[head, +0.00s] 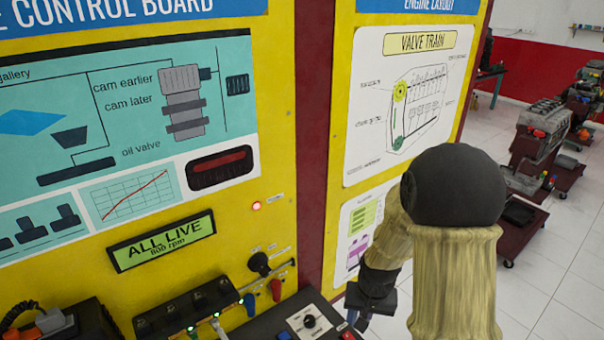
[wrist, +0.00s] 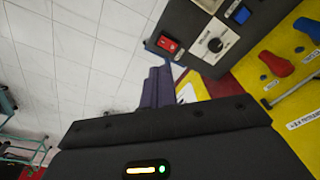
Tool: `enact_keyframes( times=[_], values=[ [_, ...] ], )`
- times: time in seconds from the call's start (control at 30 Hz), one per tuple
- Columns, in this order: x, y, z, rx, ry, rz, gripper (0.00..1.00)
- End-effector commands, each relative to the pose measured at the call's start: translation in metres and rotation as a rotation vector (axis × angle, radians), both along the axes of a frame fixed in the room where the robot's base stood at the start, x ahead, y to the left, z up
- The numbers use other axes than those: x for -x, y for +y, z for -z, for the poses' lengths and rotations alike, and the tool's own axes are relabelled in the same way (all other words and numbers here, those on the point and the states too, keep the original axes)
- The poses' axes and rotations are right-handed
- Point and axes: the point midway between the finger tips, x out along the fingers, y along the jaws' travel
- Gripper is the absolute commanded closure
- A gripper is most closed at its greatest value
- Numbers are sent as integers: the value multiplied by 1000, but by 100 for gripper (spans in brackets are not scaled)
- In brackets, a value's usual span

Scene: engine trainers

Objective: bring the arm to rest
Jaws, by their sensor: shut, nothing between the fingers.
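My arm, in a tan sleeve with a dark round joint, stands at the right of the head view.
The switch box carries a red rocker switch (wrist: 168,44) and a round dial (wrist: 215,45). Red and blue levers (wrist: 277,64) are at its right. A lit "ALL LIVE" display (head: 162,241) is on the board. Engine stands (head: 540,130) are at the far right; white tiled floor between is open.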

Motion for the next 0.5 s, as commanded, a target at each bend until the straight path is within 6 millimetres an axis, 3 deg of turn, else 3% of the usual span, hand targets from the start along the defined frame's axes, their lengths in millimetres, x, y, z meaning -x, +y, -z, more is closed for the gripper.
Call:
enact_keyframes(
  times=[0.2,0.5],
  values=[
    [41,-1,-31,13,-60,-94,100],
    [94,-1,-53,35,-115,-197,100]
  ],
)
